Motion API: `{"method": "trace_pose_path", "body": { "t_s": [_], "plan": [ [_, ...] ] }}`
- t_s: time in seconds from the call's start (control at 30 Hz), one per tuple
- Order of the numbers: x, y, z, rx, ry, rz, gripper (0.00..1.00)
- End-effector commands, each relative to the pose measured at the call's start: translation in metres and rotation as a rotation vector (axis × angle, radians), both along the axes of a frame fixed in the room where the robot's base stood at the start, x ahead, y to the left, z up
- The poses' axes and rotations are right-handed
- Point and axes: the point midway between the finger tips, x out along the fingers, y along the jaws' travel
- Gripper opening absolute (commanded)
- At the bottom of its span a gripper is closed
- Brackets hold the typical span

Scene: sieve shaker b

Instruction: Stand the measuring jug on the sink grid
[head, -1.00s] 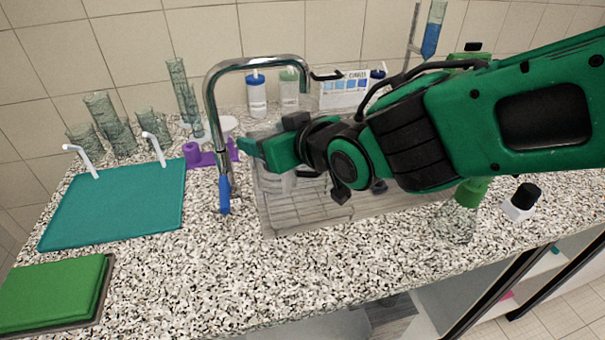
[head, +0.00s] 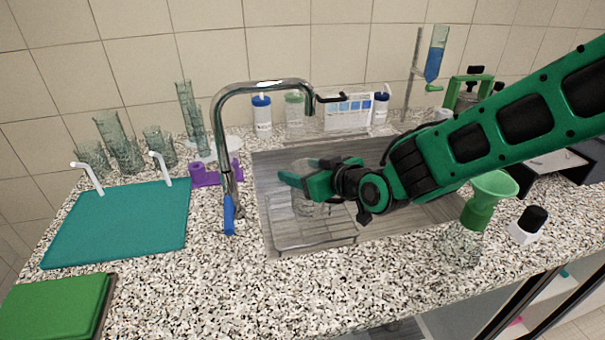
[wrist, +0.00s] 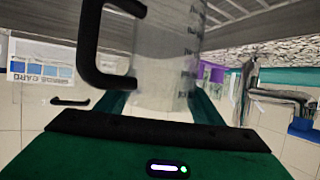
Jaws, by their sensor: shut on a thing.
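My gripper (head: 296,183) is shut on the clear measuring jug (head: 312,208), low over the left part of the sink. In the wrist view the jug (wrist: 165,50) shows dark graduation marks and a black handle, between the green fingers. The sink grid (head: 318,241) is a wire rack in the left of the sink, partly hidden by the jug and gripper. The jug looks upright above the grid. I cannot tell whether its base touches the wires.
The tap (head: 232,150) stands just left of the gripper, its spout arching over the sink behind. A purple holder (head: 212,173) and teal mat (head: 120,222) lie left. A flask with a green funnel (head: 487,197) and a black-capped bottle (head: 527,226) stand right.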

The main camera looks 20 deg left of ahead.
Motion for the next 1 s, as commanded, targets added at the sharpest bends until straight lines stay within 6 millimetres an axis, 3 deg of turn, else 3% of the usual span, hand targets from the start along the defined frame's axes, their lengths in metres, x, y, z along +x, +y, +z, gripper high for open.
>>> {"method": "trace_pose_path", "body": {
  "t_s": [0.07,0.37,0.4,0.47,0.5,0.83,1.0],
  "plan": [
    [-0.001,0.000,-0.009,-0.001,0.002,0.001,0.26],
    [0.000,0.000,-0.010,0.000,0.000,0.000,0.26],
    [0.000,0.000,-0.011,0.000,0.000,0.000,0.63],
    [0.000,0.000,-0.010,0.000,0.000,0.000,0.78],
    [0.000,0.000,-0.010,0.000,0.000,0.000,0.80],
    [-0.001,-0.001,-0.008,0.000,0.000,0.000,0.80],
    [-0.009,-0.014,-0.001,0.000,-0.001,-0.002,0.80]
  ]
}}
